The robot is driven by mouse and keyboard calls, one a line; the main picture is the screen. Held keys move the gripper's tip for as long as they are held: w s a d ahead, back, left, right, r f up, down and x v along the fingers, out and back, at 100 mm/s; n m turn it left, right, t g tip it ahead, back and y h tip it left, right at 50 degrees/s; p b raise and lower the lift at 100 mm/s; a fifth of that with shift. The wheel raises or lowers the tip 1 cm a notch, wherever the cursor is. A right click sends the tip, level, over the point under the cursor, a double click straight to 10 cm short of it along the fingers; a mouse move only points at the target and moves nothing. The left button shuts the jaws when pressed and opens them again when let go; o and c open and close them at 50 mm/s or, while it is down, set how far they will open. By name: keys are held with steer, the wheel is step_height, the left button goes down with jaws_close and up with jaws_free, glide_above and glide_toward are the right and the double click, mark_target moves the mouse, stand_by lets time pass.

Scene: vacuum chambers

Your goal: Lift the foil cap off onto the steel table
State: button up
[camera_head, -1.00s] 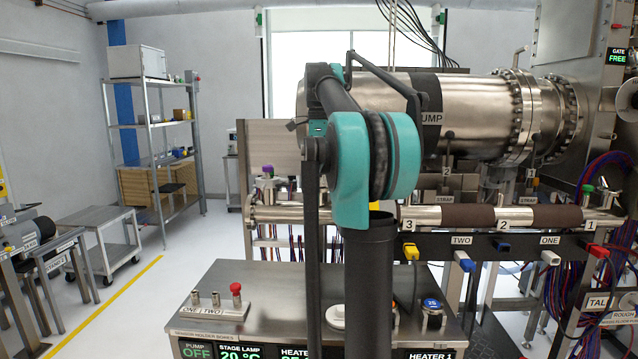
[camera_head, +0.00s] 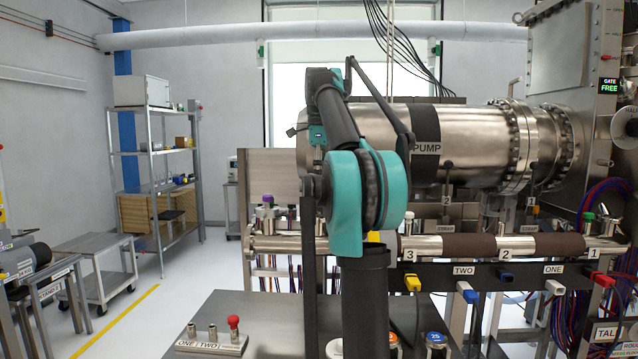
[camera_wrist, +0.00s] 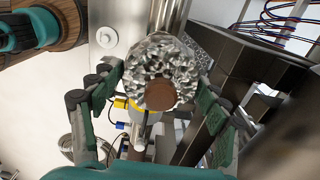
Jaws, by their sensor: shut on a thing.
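The foil cap (camera_wrist: 155,58) is a crumpled silvery piece with a round brown patch near its lower middle. It fills the centre of the wrist view. My gripper (camera_wrist: 160,80) has its green fingers on the left and right sides of the foil and is shut on it. Whether the foil is clear of what lies behind it cannot be told. In the head view my arm hides the gripper and foil. Steel-looking tables stand at the left, one low with wheels (camera_head: 97,243) and one at the edge (camera_head: 48,268); which is the steel table is unclear.
The large pump cylinder (camera_head: 380,145) spans behind my arm. Below it runs a horizontal pipe (camera_head: 420,245) with coloured handles. A grey console (camera_head: 270,305) with knobs stands in front. Open floor with a yellow line lies at left.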

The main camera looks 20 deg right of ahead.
steer(key=shift+r, duration=2.8)
